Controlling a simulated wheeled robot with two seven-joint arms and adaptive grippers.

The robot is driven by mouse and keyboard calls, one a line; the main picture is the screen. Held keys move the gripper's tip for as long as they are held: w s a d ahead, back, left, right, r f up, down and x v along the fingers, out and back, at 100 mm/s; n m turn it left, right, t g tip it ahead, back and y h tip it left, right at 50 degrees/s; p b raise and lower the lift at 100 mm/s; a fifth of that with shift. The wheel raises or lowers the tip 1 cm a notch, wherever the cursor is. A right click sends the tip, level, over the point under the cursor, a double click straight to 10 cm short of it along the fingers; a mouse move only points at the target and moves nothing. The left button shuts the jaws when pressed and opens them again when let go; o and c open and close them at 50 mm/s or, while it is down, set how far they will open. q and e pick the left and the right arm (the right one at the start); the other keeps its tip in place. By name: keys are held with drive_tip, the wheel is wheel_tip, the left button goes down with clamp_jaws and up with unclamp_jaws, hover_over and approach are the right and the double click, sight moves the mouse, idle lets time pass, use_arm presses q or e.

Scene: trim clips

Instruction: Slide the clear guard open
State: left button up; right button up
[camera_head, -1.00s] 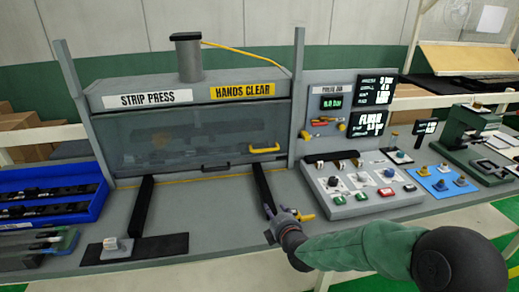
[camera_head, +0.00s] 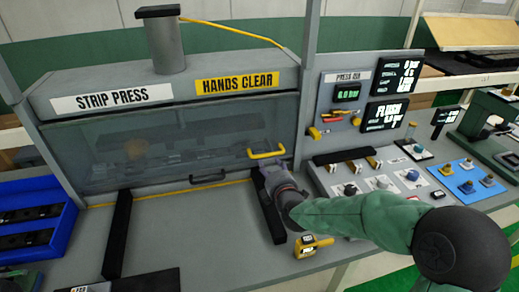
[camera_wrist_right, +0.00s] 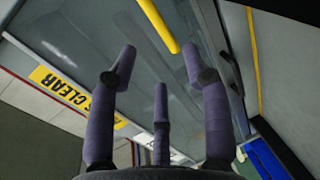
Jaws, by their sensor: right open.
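The clear guard (camera_head: 165,150) is a see-through panel that hangs down across the front of the strip press, with dark shapes behind it. Its yellow handle (camera_head: 266,154) is on the lower right of the panel. My right gripper (camera_head: 264,172) is just below and in front of this handle, with its fingers pointing at the guard. In the right wrist view, the fingers (camera_wrist_right: 158,68) are open and empty. The handle (camera_wrist_right: 157,22) lies ahead of them, apart from the fingertips. My left gripper is not in view.
A small yellow device (camera_head: 313,246) lies at the table's front edge, below my right arm. A control box (camera_head: 375,185) with knobs stands to the right. A blue tray (camera_head: 38,228) is at the left. A black rail (camera_head: 117,235) runs forward from the press.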

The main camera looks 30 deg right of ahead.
sight(263, 155)
drive_tip(key=b+x, duration=0.2)
drive_tip(key=x, duration=0.8)
drive_tip(key=shift+w+f+b, duration=0.1)
drive_tip(key=shift+b, duration=0.3)
clamp_jaws()
